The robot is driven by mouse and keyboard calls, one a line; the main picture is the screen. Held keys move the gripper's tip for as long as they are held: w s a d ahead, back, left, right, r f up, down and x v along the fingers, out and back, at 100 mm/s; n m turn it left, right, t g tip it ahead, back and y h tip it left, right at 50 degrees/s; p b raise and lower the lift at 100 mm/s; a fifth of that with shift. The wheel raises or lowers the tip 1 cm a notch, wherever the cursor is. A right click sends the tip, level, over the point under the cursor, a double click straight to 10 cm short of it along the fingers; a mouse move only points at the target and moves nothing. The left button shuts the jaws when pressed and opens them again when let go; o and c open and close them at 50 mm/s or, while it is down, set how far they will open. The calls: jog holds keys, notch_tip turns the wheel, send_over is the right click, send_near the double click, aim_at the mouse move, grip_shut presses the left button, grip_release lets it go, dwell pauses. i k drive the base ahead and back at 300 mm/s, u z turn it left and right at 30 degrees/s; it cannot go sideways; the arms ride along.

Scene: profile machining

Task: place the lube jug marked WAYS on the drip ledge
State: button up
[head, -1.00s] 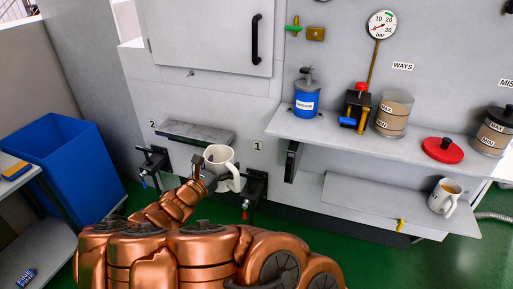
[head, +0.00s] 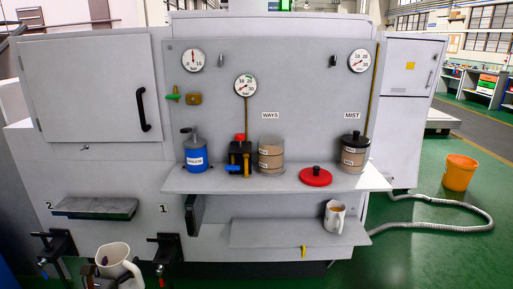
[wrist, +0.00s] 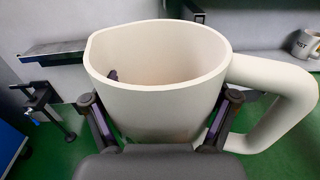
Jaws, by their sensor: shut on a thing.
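My gripper (wrist: 160,102) is shut on a cream jug (wrist: 150,72), one finger on each side of its body. The held jug (head: 117,259) is at the lower left in the head view, in front of the clamps, with its handle to the right. No marking shows on its visible side. The drip ledge (head: 270,235) appears to be the low grey shelf under the main shelf. A second jug (head: 334,217) with amber contents stands upright at its right end. That jug (wrist: 304,45) shows a partly legible label in the wrist view, apparently ending in ST.
The main shelf (head: 225,181) above holds a blue canister (head: 195,156), a valve block, the WAYS reservoir (head: 271,160), a red lid (head: 315,177) and the MIST reservoir (head: 353,158). Clamps (head: 168,250) project at left. The low ledge's left and middle are clear, with a yellow tab (head: 304,251) at its front.

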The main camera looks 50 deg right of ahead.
aim_at(286, 231)
jog(key=u, duration=2)
jog(key=i, duration=1.05)
jog(key=z, duration=4.2)
jog(key=i, duration=0.5)
jog(key=u, duration=0.05)
